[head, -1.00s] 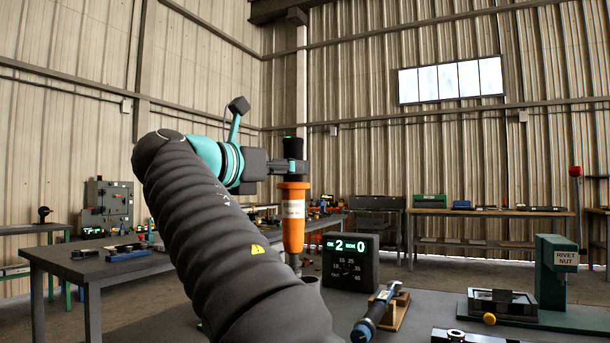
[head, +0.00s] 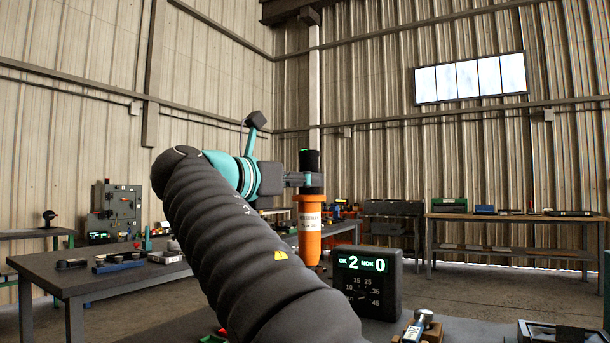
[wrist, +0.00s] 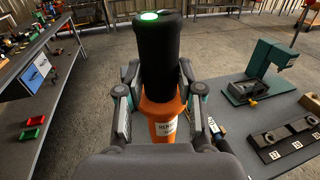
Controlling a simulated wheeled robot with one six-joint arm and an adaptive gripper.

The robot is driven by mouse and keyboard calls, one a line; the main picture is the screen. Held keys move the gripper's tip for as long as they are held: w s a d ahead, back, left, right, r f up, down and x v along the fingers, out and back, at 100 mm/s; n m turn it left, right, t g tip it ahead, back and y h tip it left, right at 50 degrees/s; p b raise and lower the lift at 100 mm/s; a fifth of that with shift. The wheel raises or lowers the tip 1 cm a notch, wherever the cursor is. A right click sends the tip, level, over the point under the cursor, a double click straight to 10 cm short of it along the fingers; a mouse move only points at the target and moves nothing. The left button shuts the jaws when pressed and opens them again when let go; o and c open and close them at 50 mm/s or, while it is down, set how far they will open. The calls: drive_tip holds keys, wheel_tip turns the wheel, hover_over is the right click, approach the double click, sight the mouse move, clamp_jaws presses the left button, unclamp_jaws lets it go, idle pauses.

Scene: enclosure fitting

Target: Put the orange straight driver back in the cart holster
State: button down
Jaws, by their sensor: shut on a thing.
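The orange straight driver (head: 309,228) hangs upright in the head view, with a black upper body, an orange lower body and a white label. In the wrist view the driver (wrist: 157,60) shows its black top with a green light, and its orange part below. My gripper (head: 305,181) is shut on the driver around its black part, just above the orange; in the wrist view my gripper (wrist: 158,98) has a finger on either side. The driver's lower tip is hard to make out. I cannot pick out the cart holster for certain in either current view.
A dark display box (head: 367,282) reading 2 and 0 stands close to the right of the driver. A green press (wrist: 262,75) and a dark fixture block (wrist: 285,135) stand on the grey bench in the wrist view. A dark workbench (head: 90,270) stands at left.

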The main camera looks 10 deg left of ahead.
hover_over(302, 248)
drive_tip(key=shift+w+d+f+b, duration=0.1)
drive_tip(key=shift+f+b, duration=0.1)
drive_tip(key=shift+f, duration=1.4)
drive_tip(key=shift+w+d+f+b, duration=0.1)
drive_tip(key=shift+f+b, duration=0.05)
drive_tip(key=shift+f, duration=1.4)
drive_tip(key=shift+f+b, duration=1.55)
drive_tip(key=shift+f, duration=1.3)
